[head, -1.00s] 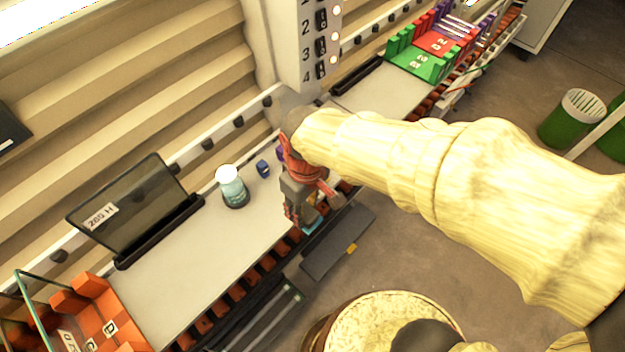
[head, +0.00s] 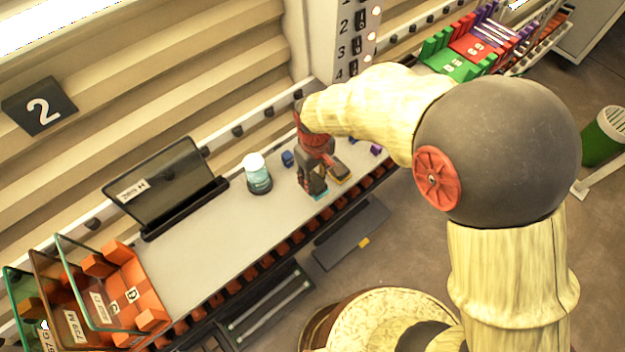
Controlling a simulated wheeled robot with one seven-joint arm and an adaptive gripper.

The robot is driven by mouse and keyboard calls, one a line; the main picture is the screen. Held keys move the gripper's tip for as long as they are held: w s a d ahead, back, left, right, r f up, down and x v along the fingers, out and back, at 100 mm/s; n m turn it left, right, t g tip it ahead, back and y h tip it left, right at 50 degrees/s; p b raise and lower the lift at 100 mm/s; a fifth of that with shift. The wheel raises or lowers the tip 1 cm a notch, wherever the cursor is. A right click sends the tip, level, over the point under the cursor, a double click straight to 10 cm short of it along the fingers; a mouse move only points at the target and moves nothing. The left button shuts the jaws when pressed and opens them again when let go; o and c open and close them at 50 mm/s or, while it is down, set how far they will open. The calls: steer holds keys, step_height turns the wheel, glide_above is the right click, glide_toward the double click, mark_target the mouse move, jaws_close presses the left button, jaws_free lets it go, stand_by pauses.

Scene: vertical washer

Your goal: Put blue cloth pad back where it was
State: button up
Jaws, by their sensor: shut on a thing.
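My gripper (head: 328,187) is over the middle of the pale bench top (head: 215,245), pointing down, with its red wrist above it. A light blue patch, which I take to be the blue cloth pad (head: 320,196), shows low at the left fingertip. The gripper is shut on it, though its fingers look spread in the head view. The fingers hide most of the pad. I cannot tell whether the pad touches the bench.
A white-topped jar (head: 257,176) and a small dark blue block (head: 287,158) stand left of my gripper. A small purple block (head: 376,149) is to its right. A dark screen (head: 165,195) and orange rack (head: 125,290) are further left. Bare bench lies between.

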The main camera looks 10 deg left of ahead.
mark_target(313, 177)
steer(key=shift+w+a+f, duration=0.25)
steer(key=shift+w+f, duration=0.2)
steer(key=shift+f, duration=0.15)
step_height(313, 177, down, 3)
steer(key=shift+w+a+f+p, duration=0.1)
steer(key=shift+w+p, duration=0.05)
steer(key=shift+p, duration=0.55)
steer(key=shift+f, duration=0.1)
steer(key=o, duration=1)
steer(key=shift+o, duration=0.2)
step_height(313, 177, up, 12)
steer(key=shift+r+b, duration=0.1)
steer(key=shift+b, duration=1.1)
